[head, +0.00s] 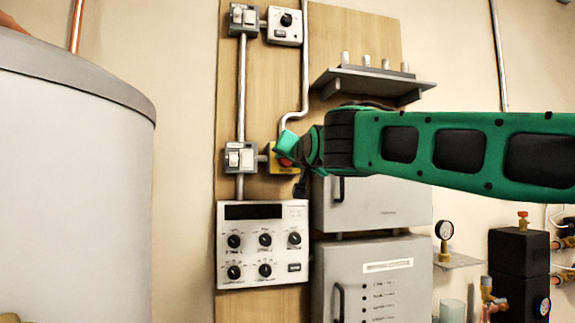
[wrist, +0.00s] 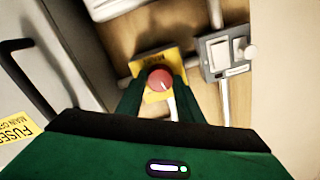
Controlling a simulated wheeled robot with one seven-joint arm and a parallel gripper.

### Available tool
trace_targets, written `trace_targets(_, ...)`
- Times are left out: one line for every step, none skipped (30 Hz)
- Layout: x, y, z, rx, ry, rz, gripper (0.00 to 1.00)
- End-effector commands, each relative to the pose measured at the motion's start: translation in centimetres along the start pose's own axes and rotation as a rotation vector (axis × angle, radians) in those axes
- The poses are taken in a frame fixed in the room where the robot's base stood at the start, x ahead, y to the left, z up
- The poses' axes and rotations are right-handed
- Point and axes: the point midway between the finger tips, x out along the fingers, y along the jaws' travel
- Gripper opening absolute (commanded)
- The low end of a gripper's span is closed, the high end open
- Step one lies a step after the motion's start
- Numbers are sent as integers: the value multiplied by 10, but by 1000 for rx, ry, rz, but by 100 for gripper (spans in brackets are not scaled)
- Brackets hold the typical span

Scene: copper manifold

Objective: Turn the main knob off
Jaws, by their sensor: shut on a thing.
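The main knob (wrist: 159,80) is a red round knob with a white mark, on a yellow plate (wrist: 148,62) fixed to the wooden board. In the wrist view my gripper (wrist: 160,84) has its two green fingers on either side of the red knob, shut on it. In the head view the yellow plate (head: 272,161) shows at the middle of the board, and my gripper (head: 287,149) is in front of it. There the red knob (head: 285,162) is mostly hidden behind my gripper.
A double switch box (head: 239,158) sits just left of the knob. A control panel (head: 262,245) with several black dials is below. Grey cabinets (head: 372,205) with handles stand below my arm. A small shelf (head: 372,82) juts out above. A large tank (head: 75,180) fills the left.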

Motion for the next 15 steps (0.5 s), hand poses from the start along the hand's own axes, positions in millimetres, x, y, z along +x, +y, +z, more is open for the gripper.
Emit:
trace_targets(1, 4, 4, -42, -8, 8, 11)
trace_targets(1, 4, 4, -70, -8, 8, 11)
trace_targets(1, 4, 4, -106, -8, 7, 11)
trace_targets(1, 3, 4, -132, -8, 7, 11)
trace_targets(1, 3, 4, -158, -9, 7, 11)
trace_targets(1, 3, 4, -191, -9, 7, 11)
trace_targets(1, 3, 4, -215, -9, 6, 11)
trace_targets(1, 3, 4, -238, -9, 6, 11)
trace_targets(1, 3, 4, -267, -9, 6, 11)
trace_targets(1, 3, 4, -287, -9, 6, 11)
trace_targets(2, 4, 4, -307, -9, 7, 11)
trace_targets(2, 4, 4, -332, -9, 7, 11)
trace_targets(2, 4, 4, -349, -9, 7, 11)
trace_targets(2, 4, 4, -366, -9, 7, 11)
trace_targets(2, 4, 4, -385, -10, 7, 11)
